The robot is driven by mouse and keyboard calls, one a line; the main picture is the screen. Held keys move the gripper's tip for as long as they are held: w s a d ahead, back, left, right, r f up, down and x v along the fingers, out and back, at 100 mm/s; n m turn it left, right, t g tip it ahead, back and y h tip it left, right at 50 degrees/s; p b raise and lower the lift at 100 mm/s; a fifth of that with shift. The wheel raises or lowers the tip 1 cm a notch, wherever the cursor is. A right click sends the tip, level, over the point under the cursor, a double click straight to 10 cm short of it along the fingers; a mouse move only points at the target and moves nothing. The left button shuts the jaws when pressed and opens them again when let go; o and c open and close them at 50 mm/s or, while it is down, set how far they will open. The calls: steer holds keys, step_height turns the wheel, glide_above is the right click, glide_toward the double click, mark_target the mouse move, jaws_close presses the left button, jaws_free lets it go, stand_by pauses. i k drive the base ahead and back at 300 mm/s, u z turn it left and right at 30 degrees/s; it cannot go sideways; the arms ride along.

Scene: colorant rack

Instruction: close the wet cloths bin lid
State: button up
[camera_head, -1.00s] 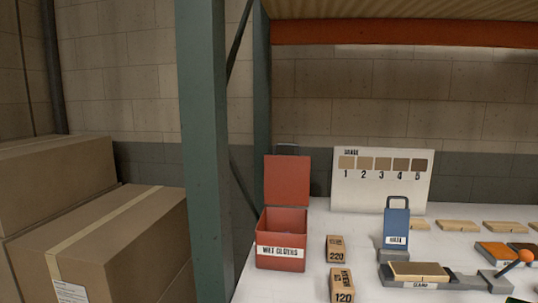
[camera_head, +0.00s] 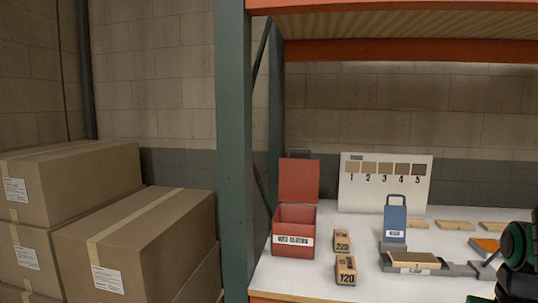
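The wet cloths bin (camera_head: 292,241) is a red box with a white label on its front. It stands at the left end of the white shelf top. Its red lid (camera_head: 298,180) stands upright at the back of the bin, so the bin is open. The inside looks empty from here. A dark green and black part of my arm shows at the right edge. My gripper's fingers are not in the picture.
A green rack post (camera_head: 233,150) stands left of the bin. Blocks marked 220 (camera_head: 342,242) and 120 (camera_head: 346,271) sit right of it. A blue block with a handle (camera_head: 395,222), a clamp (camera_head: 415,262) and a numbered sample board (camera_head: 386,183) stand farther right. Cardboard boxes (camera_head: 135,240) are stacked at left.

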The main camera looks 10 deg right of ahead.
mark_target(299, 178)
steer(key=u, duration=0.05)
steer(key=i, duration=1)
